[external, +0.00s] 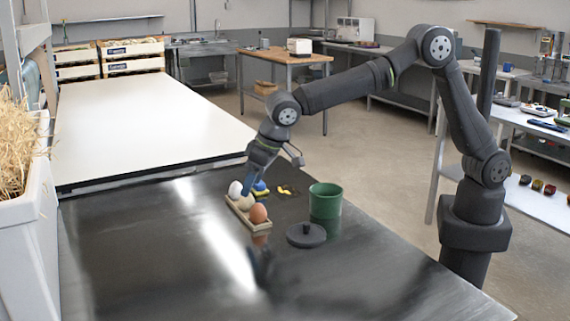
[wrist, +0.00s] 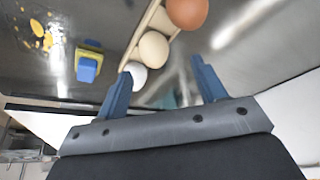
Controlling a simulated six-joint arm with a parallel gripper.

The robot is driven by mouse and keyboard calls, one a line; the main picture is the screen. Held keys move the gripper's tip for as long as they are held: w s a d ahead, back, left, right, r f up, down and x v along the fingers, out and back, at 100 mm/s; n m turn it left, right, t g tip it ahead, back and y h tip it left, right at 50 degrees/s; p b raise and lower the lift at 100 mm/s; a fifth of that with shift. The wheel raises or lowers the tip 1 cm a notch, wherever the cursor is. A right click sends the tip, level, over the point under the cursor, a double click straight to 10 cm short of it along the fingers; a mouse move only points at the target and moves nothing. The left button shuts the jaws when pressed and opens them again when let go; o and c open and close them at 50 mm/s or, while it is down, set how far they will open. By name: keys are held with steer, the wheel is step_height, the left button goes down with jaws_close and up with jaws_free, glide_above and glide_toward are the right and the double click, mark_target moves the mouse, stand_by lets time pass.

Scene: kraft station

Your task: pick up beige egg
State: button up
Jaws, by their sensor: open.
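The beige egg (wrist: 153,48) sits in a light wooden holder (wrist: 134,42) between a brown egg (wrist: 187,12) and a white egg (wrist: 136,75) in the wrist view. In the external view the beige egg (external: 245,202) is partly hidden by my gripper (external: 247,186), which hangs over the holder from above. My gripper is open; its two blue fingers (wrist: 160,82) are spread wide in the wrist view with nothing between them clearly held. The white egg is close to the left finger there. I cannot tell whether a finger touches any egg.
A green cup (external: 325,201) and a dark round lid (external: 306,235) stand right of the holder on the dark glossy table (external: 150,260). A blue and yellow block (wrist: 88,62) and yellow scraps (wrist: 40,34) lie behind. The table's front left is clear.

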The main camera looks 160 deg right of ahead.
mark_target(247, 201)
steer(key=x, duration=0.5)
steer(key=shift+s+f, duration=0.2)
steer(key=shift+s, duration=0.2)
steer(key=c, duration=0.8)
